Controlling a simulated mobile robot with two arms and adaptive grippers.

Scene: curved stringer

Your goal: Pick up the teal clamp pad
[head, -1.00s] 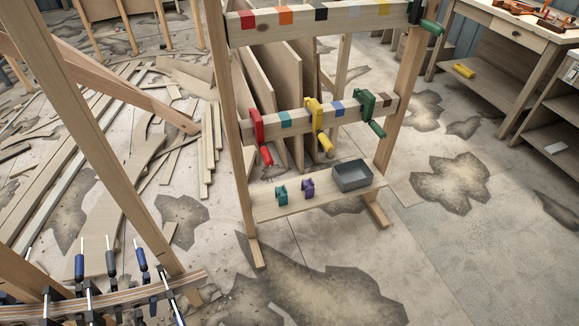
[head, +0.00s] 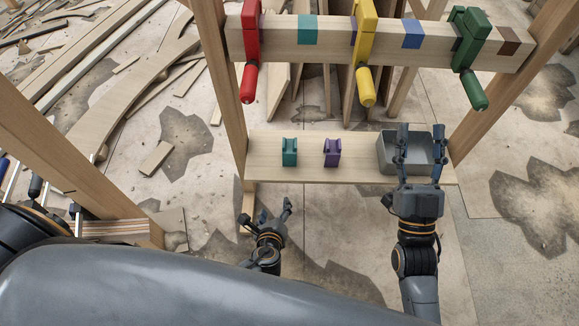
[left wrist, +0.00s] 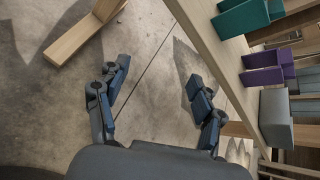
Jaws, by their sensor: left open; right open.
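The teal clamp pad (head: 289,152) stands on the low wooden shelf (head: 268,146), left of the purple pad (head: 332,152). In the left wrist view the teal pad (left wrist: 243,17) is at the upper right, above the purple pad (left wrist: 268,68). My left gripper (head: 267,213) is open and empty, in front of and below the shelf, left of and nearer than the teal pad. Its two fingers (left wrist: 157,105) are spread over bare floor. My right gripper (head: 418,143) is open in front of the grey bin, its fingers overlapping the bin in the head view.
The grey bin (head: 390,153) stands at the shelf's right. Above, a rail (head: 335,54) carries red (head: 250,40), yellow (head: 365,45) and green (head: 470,50) clamps. Posts (head: 222,85) flank the shelf. Curved wood (head: 120,85) lies on the floor at left.

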